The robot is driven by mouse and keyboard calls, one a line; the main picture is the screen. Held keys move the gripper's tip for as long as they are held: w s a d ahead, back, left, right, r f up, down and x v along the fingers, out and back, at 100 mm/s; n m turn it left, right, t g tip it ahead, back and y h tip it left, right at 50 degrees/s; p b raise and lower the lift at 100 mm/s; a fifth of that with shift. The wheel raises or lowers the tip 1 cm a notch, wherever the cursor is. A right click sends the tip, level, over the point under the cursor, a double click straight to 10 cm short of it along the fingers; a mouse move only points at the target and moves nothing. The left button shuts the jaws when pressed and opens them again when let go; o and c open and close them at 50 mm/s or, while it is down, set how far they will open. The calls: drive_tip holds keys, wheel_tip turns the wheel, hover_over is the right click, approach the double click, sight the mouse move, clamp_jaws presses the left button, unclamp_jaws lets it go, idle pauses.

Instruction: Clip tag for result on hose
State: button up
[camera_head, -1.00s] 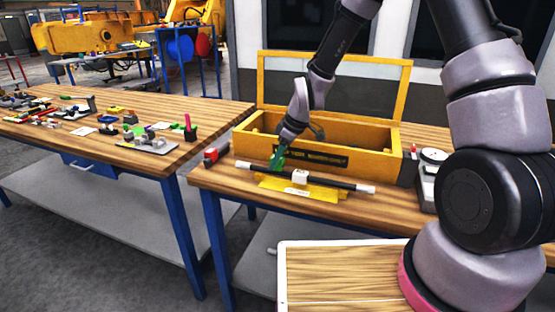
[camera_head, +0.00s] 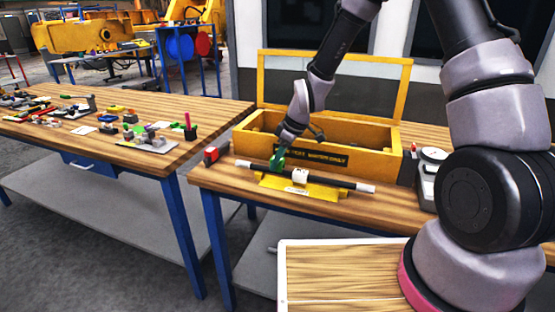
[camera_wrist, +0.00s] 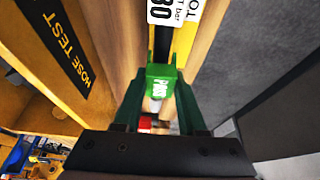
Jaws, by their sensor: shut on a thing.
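The hose (camera_head: 325,181) is a black bar with pale ends, lying across a yellow stand (camera_head: 325,193) on the near side of the right table. A white label (camera_head: 300,175) is around its middle; the label also shows in the wrist view (camera_wrist: 172,12). My gripper (camera_head: 277,162) is at the hose's left part. In the wrist view, my gripper (camera_wrist: 158,100) is shut on a green tag (camera_wrist: 159,80) marked "PASS". The tag is in line with the hose and covers part of it. I cannot tell whether it is clipped around the hose or only touching it.
An open yellow box (camera_head: 370,160) with a raised lid frame stands just behind the hose. A red and black item (camera_head: 211,156) is at the left, and a white scale-like device (camera_head: 430,170) at the right. The left table (camera_head: 150,155) holds several small parts.

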drive_tip(key=shift+f, duration=0.9)
drive_tip(key=o, duration=1.1)
drive_tip(key=shift+c, duration=0.2)
drive_tip(key=shift+r, duration=3.5)
